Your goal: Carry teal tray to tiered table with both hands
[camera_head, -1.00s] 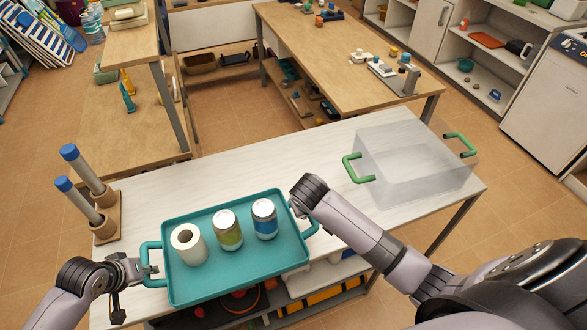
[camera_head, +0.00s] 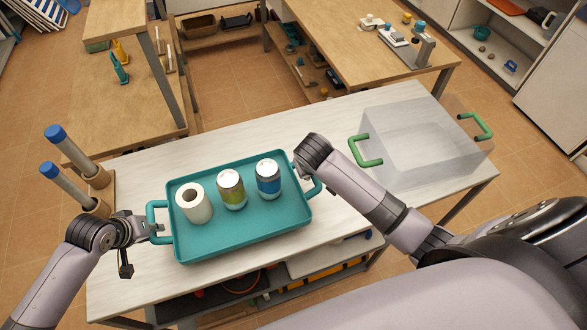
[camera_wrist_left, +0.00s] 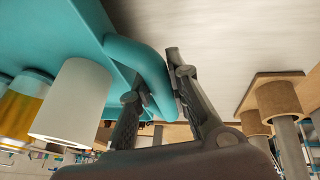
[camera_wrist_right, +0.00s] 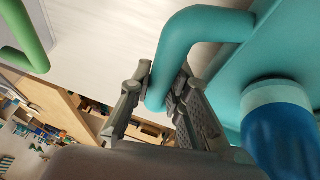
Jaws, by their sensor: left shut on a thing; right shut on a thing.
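My left gripper (camera_head: 154,229) is shut on the tray's left handle; the left wrist view shows the fingers around this handle (camera_wrist_left: 150,75). My right gripper (camera_wrist_right: 158,95) is shut on the right handle (camera_wrist_right: 185,45); in the head view my right wrist partly hides it. I cannot tell whether the tray touches the table. I cannot tell which table is the tiered one.
A clear box (camera_head: 415,150) with green handles stands on the white table (camera_head: 290,125) at right. Blue-topped posts in brown holders (camera_head: 98,178) stand at its left end. Wooden tables with lower shelves (camera_head: 350,50) stand beyond, across tiled floor.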

